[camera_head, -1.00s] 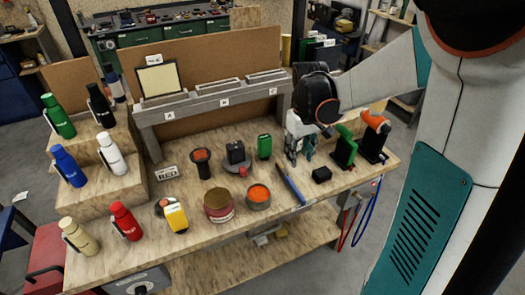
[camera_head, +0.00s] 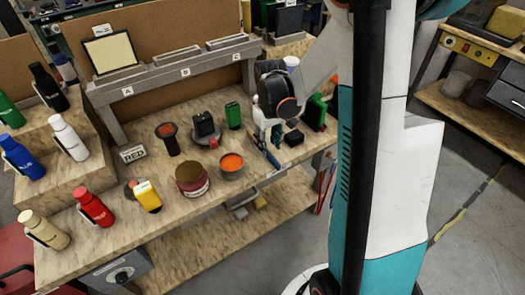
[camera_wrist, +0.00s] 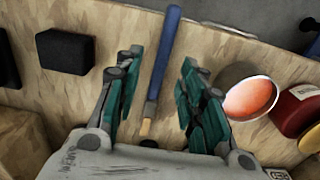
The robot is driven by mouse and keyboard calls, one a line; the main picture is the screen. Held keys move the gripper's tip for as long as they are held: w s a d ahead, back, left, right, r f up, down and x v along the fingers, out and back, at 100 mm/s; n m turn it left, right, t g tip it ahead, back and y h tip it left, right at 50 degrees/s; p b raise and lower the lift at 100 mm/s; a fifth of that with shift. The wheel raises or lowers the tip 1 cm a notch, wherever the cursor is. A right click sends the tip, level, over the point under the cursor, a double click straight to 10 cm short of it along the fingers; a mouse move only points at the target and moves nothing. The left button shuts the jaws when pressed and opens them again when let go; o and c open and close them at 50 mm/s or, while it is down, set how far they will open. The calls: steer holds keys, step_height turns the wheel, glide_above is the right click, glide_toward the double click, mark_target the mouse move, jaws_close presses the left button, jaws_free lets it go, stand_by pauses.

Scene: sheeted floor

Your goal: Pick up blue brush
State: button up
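The blue brush lies on the wooden workbench (camera_head: 240,195). In the wrist view the blue brush (camera_wrist: 163,65) runs lengthwise between the two fingers, with a pale tan tip toward the palm. My gripper (camera_wrist: 160,70) is open, one finger on each side of the brush, with gaps showing on both sides. In the head view my gripper (camera_head: 268,135) hangs over the bench's right part. Only a short piece of the brush (camera_head: 272,158) shows there, beside the fingers; the rest is hidden.
A can with orange contents (camera_head: 231,166) stands left of my gripper, with a red can (camera_head: 192,180) beyond it. A black block (camera_head: 293,138) lies to the right. A grey rack (camera_head: 180,78) stands behind; several bottles stand at left.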

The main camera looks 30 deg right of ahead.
mark_target(268, 152)
step_height(268, 152, down, 4)
steer(key=shift+a+r+b, duration=0.1)
steer(key=shift+r+b, duration=0.15)
steer(key=shift+b, duration=0.35)
steer(key=shift+r, duration=0.1)
jaws_close()
